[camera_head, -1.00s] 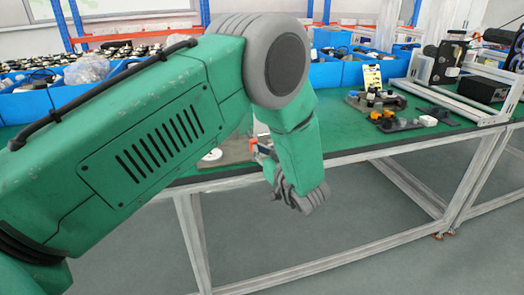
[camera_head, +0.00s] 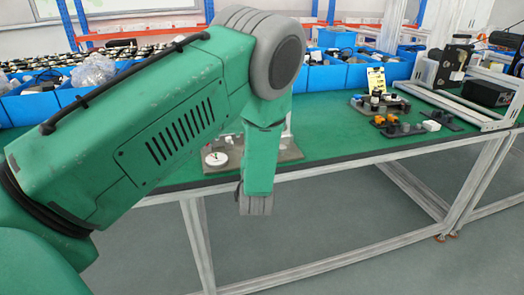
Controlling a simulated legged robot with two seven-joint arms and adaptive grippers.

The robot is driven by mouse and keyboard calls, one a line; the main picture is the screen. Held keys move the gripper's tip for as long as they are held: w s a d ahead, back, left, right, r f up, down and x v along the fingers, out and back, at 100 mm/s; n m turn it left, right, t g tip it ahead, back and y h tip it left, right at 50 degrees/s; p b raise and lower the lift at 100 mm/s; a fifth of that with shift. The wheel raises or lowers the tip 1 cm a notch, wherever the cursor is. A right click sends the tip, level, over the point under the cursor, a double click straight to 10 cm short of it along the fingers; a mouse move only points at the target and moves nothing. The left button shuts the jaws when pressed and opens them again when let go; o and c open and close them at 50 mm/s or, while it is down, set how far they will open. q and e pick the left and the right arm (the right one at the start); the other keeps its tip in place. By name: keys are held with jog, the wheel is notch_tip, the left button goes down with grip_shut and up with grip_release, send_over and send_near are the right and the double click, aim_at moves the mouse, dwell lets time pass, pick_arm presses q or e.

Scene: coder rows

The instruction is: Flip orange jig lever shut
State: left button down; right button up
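My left arm comes in from the left and bends down in front of the bench's front edge. The grey end of that arm, by my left gripper (camera_head: 255,204), hangs in front of the bench edge; its fingers cannot be made out. Behind the arm, a grey-brown jig plate (camera_head: 290,155) lies on the green bench top, with a round white disc (camera_head: 217,158) on its left part. The forearm covers the middle of the plate. My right gripper is out of view.
Two dark fixture plates with small parts stand to the right, the nearer one (camera_head: 412,129) with orange and grey pieces. A metal frame (camera_head: 470,112) stands at the far right. Blue bins (camera_head: 335,74) line the back. Green bench top (camera_head: 330,130) is clear between.

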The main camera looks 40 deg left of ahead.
pick_arm(q)
jog(key=shift+w+a+m+t+h, duration=0.35)
jog(key=shift+a+m+t+h, duration=0.5)
jog(key=shift+h, duration=0.25)
jog(key=shift+w+a+h, duration=0.1)
jog(key=shift+w+h, duration=0.1)
jog(key=shift+h, duration=0.1)
jog(key=shift+w+a, duration=0.55)
jog(key=shift+a, duration=0.05)
jog(key=shift+w, duration=0.1)
jog(key=shift+w+a+r, duration=0.1)
jog(key=shift+r, duration=0.05)
